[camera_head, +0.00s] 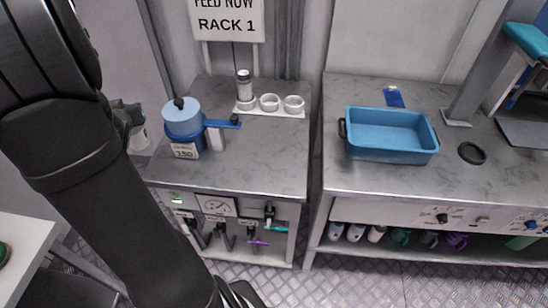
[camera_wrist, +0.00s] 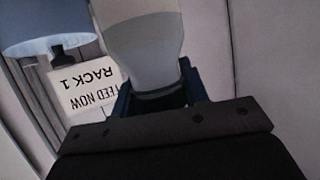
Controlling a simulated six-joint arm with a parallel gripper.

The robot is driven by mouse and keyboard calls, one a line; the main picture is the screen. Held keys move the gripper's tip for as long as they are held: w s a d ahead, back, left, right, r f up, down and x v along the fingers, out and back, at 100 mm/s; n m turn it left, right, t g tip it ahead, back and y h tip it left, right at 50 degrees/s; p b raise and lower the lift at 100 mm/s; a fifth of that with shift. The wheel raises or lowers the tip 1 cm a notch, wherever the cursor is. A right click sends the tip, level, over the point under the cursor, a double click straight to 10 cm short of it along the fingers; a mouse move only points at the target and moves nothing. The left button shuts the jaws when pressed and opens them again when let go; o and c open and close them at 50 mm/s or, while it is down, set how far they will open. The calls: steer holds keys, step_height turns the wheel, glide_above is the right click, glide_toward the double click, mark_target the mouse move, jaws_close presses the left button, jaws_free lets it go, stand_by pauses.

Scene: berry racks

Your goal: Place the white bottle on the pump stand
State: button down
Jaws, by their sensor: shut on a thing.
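My gripper (camera_head: 129,117) is left of the blue pot-like unit in the camera_head view. In the camera_wrist view its jaws (camera_wrist: 160,97) are shut on the pale white bottle (camera_wrist: 144,48), which fills the upper middle. The bottle also shows small and partly hidden in the camera_head view (camera_head: 139,138). The blue unit (camera_head: 182,119) has a black knob, a side handle and a 150 label; its lid shows upside down in the camera_wrist view (camera_wrist: 45,28). I cannot tell for certain which fixture is the pump stand. The bottle is apart from the blue unit.
A white holder (camera_head: 257,113) with rings stands at the back; a grey-white bottle (camera_head: 244,84) is in its left ring. A blue tray (camera_head: 391,145) and black ring (camera_head: 471,153) are on the right table. Free room lies on the left table's front (camera_head: 240,170).

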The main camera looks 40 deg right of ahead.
step_height(320, 180, up, 11)
steer(key=shift+r, duration=0.2)
steer(key=s+d+m+g+h, duration=0.1)
steer(key=s+d+m+h, duration=0.35)
steer(key=d, duration=0.75)
steer(key=s+d+m+g+h, duration=0.1)
steer(key=s+d+g, duration=0.1)
steer(key=s+d, duration=0.8)
steer(key=s+d+m+g+h, duration=0.1)
steer(key=s+d+m+g, duration=0.1)
steer(key=s+d, duration=0.7)
steer(key=s+d+m+g+h, duration=0.25)
steer(key=s+d, duration=0.35)
steer(key=s, duration=0.6)
step_height(320, 180, down, 10)
steer(key=f, duration=0.1)
steer(key=w+a+f, duration=0.1)
steer(key=w+f, duration=1)
steer(key=w, duration=0.1)
steer(key=shift+w+a, duration=0.2)
steer(key=shift+a, duration=0.05)
